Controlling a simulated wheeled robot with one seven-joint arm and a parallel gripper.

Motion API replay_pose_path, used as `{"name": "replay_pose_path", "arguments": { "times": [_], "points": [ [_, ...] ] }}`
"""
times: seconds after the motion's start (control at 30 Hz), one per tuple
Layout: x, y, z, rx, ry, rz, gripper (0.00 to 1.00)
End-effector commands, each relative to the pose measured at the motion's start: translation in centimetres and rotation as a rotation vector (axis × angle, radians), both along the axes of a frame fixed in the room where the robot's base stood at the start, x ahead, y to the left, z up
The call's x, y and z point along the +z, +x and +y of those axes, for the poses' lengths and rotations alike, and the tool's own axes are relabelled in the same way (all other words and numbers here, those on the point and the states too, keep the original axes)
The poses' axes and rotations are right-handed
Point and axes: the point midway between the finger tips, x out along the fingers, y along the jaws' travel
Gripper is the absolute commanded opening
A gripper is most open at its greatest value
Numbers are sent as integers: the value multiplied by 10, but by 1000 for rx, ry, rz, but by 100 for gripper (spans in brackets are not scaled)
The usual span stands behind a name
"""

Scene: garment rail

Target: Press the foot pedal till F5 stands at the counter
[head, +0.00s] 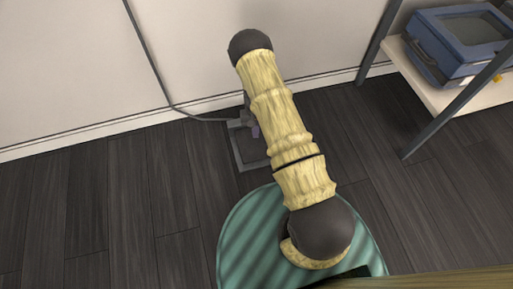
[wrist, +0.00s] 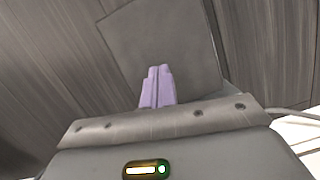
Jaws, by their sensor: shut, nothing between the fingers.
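The foot pedal (head: 249,157) is a dark grey plate on the floor close to the wall, partly hidden behind my arm in the head view. In the wrist view its flat plate (wrist: 165,40) fills the upper middle. My gripper (wrist: 156,70) has purple fingers, shut together with nothing between them. They point at the plate and overlap its near edge in the wrist view. Neither F5 nor the counter is in view.
A grey cable (head: 150,60) runs down the pale wall (head: 70,70) and along the floor to the pedal. At the right, a metal-framed shelf (head: 462,100) holds a blue boxy device (head: 445,62). The dark plank floor (head: 110,200) is clear on the left.

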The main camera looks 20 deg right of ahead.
Motion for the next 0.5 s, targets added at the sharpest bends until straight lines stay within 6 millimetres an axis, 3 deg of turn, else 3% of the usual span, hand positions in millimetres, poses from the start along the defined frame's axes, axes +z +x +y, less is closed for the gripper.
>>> {"name": "replay_pose_path", "arguments": {
  "times": [0.03, 0.5],
  "points": [
    [17, 3, 0, -1, 1, -1, 0],
    [107, 25, -4, 2, 1, 1, 0]
  ]
}}
